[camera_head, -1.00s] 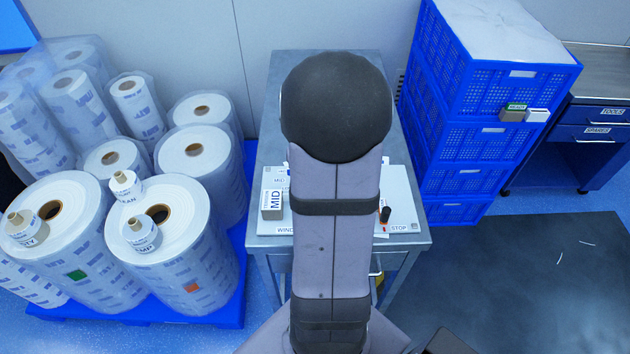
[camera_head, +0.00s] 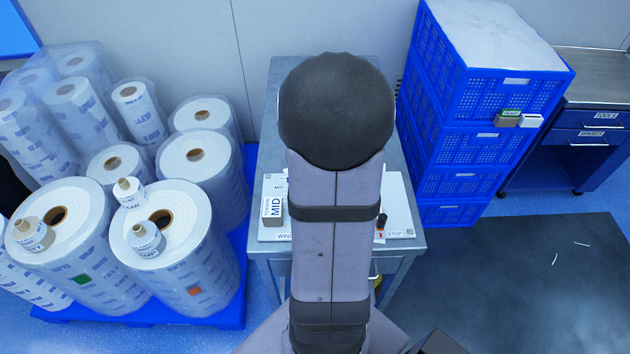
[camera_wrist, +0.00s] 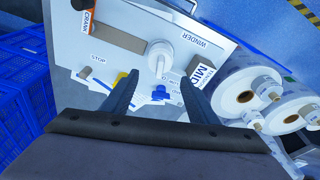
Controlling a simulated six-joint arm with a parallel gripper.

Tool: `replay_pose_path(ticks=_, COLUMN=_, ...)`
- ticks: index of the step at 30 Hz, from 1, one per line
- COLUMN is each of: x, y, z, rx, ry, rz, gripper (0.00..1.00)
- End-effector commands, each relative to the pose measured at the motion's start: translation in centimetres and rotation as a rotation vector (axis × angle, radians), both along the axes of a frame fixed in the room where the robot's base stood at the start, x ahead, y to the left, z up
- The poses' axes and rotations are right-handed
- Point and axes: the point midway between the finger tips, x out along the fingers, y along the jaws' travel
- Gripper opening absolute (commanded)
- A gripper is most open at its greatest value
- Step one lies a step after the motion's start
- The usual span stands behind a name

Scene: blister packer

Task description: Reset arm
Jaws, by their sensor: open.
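My gripper (camera_wrist: 153,93) shows in the wrist view with its two dark fingers spread apart and nothing between them. It is above a white board labelled WINDER and STOP (camera_wrist: 127,52). A white round knob or spindle (camera_wrist: 160,55) on the board lies just beyond the fingertips, apart from them. A crank bar (camera_wrist: 115,35) and a MID block (camera_wrist: 203,72) are on the board too. In the head view my arm covers the middle of the board (camera_head: 400,205), and the gripper is hidden.
White labelled rolls (camera_head: 62,245) stand on a blue pallet (camera_head: 225,300) at the left, with small spools on top. Stacked blue crates (camera_head: 465,145) stand right of the metal table (camera_head: 265,170). A bench with drawers (camera_head: 600,118) is at the far right. A dark mat (camera_head: 530,290) is clear apart from small white strips.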

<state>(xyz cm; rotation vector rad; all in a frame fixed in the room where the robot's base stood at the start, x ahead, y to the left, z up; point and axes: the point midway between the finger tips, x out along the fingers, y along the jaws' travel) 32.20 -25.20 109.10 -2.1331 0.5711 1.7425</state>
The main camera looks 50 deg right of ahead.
Motion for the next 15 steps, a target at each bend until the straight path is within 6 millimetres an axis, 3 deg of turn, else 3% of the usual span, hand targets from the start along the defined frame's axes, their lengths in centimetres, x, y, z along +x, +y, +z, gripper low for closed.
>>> replay_pose_path(ticks=15, x=-0.13, y=0.15, z=-0.08, rx=0.016, ry=0.000, rz=-0.054, gripper=0.54)
